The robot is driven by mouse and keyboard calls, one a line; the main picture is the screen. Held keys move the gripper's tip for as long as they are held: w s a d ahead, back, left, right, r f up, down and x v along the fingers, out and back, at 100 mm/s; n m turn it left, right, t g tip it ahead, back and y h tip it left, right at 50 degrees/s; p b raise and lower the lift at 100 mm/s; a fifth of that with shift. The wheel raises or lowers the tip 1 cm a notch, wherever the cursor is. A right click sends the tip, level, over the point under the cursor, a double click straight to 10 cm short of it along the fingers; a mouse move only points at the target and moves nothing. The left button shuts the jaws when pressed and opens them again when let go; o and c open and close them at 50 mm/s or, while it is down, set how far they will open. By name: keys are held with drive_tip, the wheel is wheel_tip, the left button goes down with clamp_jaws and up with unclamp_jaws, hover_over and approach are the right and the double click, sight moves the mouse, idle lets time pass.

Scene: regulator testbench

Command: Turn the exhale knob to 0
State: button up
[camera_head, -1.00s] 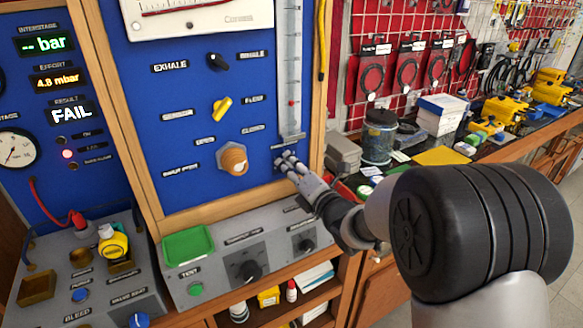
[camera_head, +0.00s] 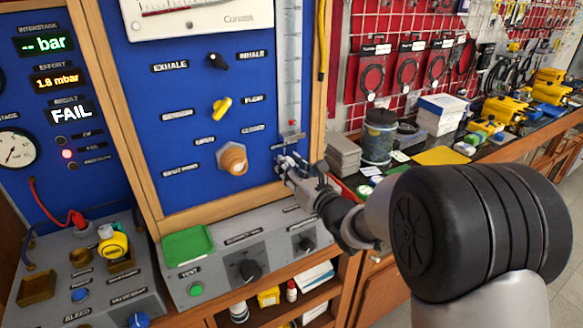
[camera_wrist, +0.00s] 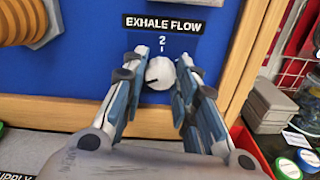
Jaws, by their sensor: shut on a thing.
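The exhale flow knob (camera_wrist: 160,74) is a small pale round knob on the blue panel, under the "EXHALE FLOW" label (camera_wrist: 162,23) and a "2" mark. Its dark pointer line lies on the left side, away from the "2". My gripper (camera_wrist: 164,60) has one finger on each side of the knob and is shut on it. In the head view my gripper (camera_head: 284,166) is at the panel's lower right, below the flow tube (camera_head: 288,80), and hides the knob. The tube's red float sits near the bottom.
An orange ribbed port (camera_head: 232,159) stands out left of my gripper. A yellow knob (camera_head: 221,107) and a black knob (camera_head: 217,62) are above. A wooden frame edge (camera_wrist: 254,68) runs close on the right. A grey control box (camera_head: 245,258) juts out below.

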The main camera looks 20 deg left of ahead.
drive_tip(key=shift+n, duration=0.6)
drive_tip(key=o, duration=1.1)
drive_tip(key=v, duration=1.2)
